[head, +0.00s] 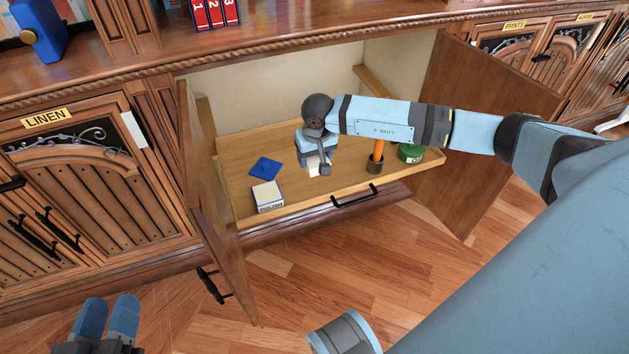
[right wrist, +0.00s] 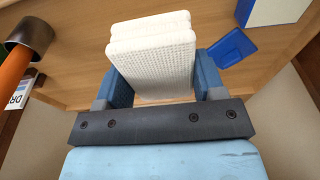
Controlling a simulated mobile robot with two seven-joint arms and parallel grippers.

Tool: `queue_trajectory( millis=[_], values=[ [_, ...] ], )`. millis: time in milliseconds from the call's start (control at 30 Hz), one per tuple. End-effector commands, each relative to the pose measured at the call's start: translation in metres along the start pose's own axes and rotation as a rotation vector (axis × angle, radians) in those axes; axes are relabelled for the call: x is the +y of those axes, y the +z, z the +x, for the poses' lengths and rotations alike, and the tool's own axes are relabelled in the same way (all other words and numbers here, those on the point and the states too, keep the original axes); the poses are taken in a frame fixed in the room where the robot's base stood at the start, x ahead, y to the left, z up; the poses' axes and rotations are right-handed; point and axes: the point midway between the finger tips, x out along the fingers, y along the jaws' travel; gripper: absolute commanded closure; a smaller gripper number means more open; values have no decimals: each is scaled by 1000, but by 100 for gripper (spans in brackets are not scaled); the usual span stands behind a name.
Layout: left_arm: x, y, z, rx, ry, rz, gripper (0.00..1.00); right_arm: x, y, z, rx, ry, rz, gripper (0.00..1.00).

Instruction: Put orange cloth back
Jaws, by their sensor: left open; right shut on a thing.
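My right gripper (head: 318,160) reaches into the open cabinet over the wooden pull-out tray (head: 245,152). It is shut on a white, woven-looking folded cloth (right wrist: 152,55), held between both fingers in the right wrist view. The white cloth (head: 313,166) is partly hidden by the gripper in the head view, and I cannot tell whether it touches the tray. I see no orange cloth in either view. My left gripper (head: 107,319) is open and empty above the floor at the lower left.
On the tray are a flat blue item (head: 265,168), a white and blue box (head: 268,196), an upright orange-handled tool (head: 377,158) and a green tin (head: 411,153). The open left door (head: 215,210) and right door (head: 470,140) flank the tray. A LINEN cabinet (head: 90,170) stands left.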

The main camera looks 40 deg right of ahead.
Motion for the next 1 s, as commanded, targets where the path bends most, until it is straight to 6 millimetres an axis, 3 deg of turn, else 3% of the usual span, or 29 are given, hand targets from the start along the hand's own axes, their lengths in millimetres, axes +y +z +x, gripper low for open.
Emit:
queue_trajectory(
  millis=[33, 100, 367, 600, 900, 933, 1000],
  values=[
    [-2, 9, 0, -17, 2, 0, 57, -1, 3, 16, -2, -1, 0, 56],
    [-2, 14, 0, -38, 5, -1, 57, -1, 5, 26, -2, -1, 1, 56],
    [-3, 23, 1, -73, 9, -3, 57, 0, 7, 45, 0, -1, 1, 56],
    [-8, 30, 4, -72, 13, 41, 57, -1, 12, 79, -1, -1, 1, 56],
    [-8, 29, 3, -71, 13, 47, 57, 0, 12, 81, 0, -1, 1, 56],
    [-8, 28, 3, -70, 13, 48, 57, 0, 12, 80, 0, -1, 1, 32],
    [-8, 28, 3, -70, 13, 48, 57, 0, 12, 80, 0, -1, 1, 16]
  ],
)
